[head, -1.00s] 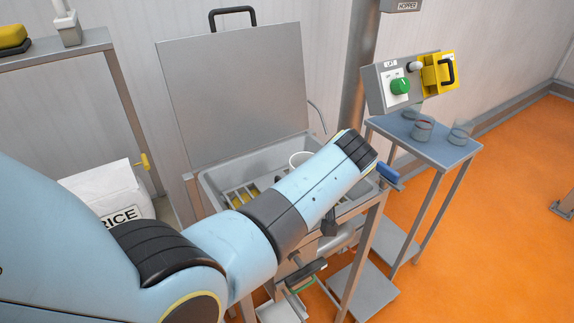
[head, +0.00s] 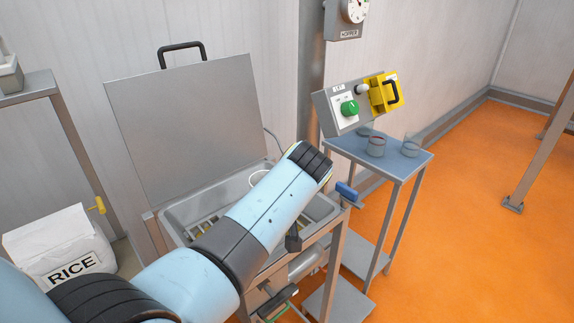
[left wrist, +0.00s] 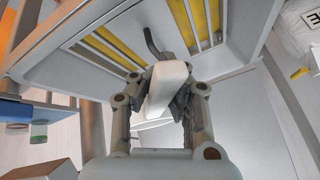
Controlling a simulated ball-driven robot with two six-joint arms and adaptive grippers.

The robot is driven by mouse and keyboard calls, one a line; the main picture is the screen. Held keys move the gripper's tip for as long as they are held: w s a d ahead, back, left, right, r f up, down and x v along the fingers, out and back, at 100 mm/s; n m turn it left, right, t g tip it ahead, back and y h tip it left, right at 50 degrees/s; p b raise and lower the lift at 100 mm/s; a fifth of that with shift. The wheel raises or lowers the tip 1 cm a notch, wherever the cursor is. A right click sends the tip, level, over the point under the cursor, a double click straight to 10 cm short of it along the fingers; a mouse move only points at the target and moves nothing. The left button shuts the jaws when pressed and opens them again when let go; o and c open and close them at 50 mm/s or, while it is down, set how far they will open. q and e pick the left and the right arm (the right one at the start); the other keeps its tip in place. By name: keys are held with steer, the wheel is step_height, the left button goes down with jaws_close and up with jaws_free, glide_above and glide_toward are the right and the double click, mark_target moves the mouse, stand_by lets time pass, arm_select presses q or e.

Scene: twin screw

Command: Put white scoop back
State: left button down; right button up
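A white scoop handle (left wrist: 167,88) stands between the two fingers of my left gripper (left wrist: 160,98) in the left wrist view. The dark finger pads press on its two sides, so the gripper is shut on it. A pale rounded part (left wrist: 152,125) shows behind the handle, partly hidden by the gripper. In the head view my left arm reaches over the open metal hopper and hides the gripper. My right gripper is not in view.
The hopper tub (head: 172,213) has a slatted grate, and its lid (head: 185,125) stands open. A rice bag (head: 62,245) stands at left.

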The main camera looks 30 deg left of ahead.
arm_select(q)
steer(key=shift+d+f, duration=0.1)
steer(key=shift+d, duration=0.05)
steer(key=t+h, duration=0.1)
steer(key=f+h, duration=0.1)
steer(key=n+t+h, duration=0.1)
steer(key=h, duration=0.1)
steer(key=shift+w+d+f+t, duration=0.2)
steer(key=shift+f+t, duration=0.1)
steer(key=shift+f, duration=0.05)
